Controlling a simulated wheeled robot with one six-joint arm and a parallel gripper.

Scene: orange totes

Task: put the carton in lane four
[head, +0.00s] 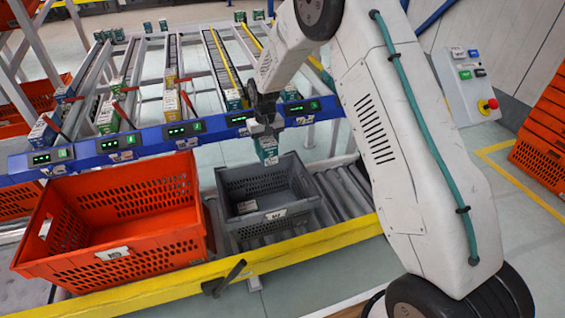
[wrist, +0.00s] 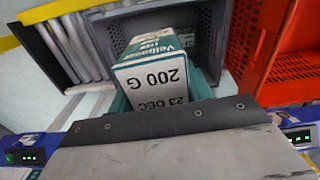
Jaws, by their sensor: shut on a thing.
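The carton (head: 269,152) is teal and white and hangs upright from my gripper (head: 264,128), above the grey tote. In the wrist view the same carton (wrist: 152,77) shows a white face printed "200 G" and "23 DEC". My gripper is shut on it; a broad grey gripper part (wrist: 175,145) hides its near end. The lanes (head: 222,68) slope back behind a blue rail (head: 150,137) with several lit displays. Which lane is four cannot be read. Several lanes have cartons at their front ends.
The grey tote (head: 300,214) stands on the roller conveyor (head: 345,190), with a pale item or label inside. An empty orange tote (head: 175,222) is left of it. A yellow rail (head: 320,238) runs in front. A control box with a red button (head: 487,106) stands at right.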

